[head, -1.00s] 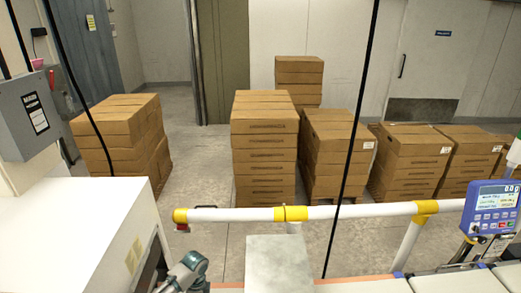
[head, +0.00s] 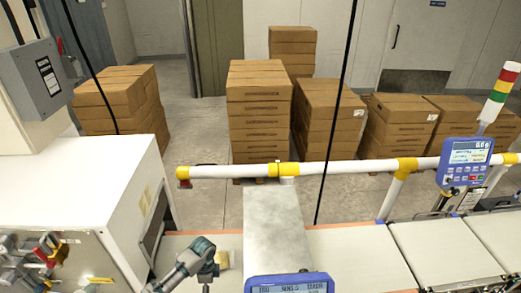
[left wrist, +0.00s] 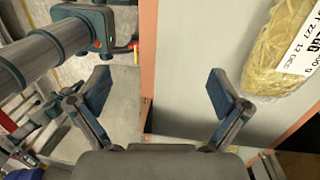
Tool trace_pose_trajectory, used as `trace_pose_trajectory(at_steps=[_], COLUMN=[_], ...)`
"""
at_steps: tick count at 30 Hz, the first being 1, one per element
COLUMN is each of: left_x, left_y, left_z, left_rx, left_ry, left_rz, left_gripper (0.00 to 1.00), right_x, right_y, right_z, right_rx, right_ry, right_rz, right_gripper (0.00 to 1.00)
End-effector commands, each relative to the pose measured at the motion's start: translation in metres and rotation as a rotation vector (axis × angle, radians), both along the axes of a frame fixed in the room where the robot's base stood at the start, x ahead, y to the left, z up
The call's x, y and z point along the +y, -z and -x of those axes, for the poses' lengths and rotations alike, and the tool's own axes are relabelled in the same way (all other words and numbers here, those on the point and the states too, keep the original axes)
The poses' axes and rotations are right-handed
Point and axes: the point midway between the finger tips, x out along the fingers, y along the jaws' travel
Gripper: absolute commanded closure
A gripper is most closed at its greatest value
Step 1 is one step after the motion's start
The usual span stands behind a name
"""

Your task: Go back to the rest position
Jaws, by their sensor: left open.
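My left gripper shows in the left wrist view (left wrist: 158,88) with its two fingers spread wide and nothing between them. In the head view, my left arm (head: 190,262) reaches in at the bottom, over the belt area left of a grey metal plate (head: 275,225). A clear bag of yellowish food (left wrist: 275,45) with a white printed label lies at the upper right of the left wrist view, apart from the fingers. A small tan patch beside my arm in the head view may be this bag; I cannot tell. My right gripper is not in view.
A white machine housing (head: 85,190) stands at the left. A white and yellow rail (head: 235,172) crosses behind the belt (head: 350,250). A blue display (head: 467,160) and a signal tower (head: 503,85) stand at the right. Stacked cartons (head: 258,110) fill the floor behind.

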Motion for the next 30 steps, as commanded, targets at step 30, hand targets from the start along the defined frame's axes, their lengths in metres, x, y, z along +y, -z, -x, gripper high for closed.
trace_pose_trajectory(at_steps=[30], left_x=[-0.023], left_y=[0.025], left_z=[0.235], left_rx=[-0.312], left_ry=[-1.106], left_rz=[0.231], left_gripper=[0.00], right_x=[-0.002], right_y=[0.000], right_z=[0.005], right_rx=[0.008], right_ry=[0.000], right_rz=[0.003], right_gripper=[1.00])
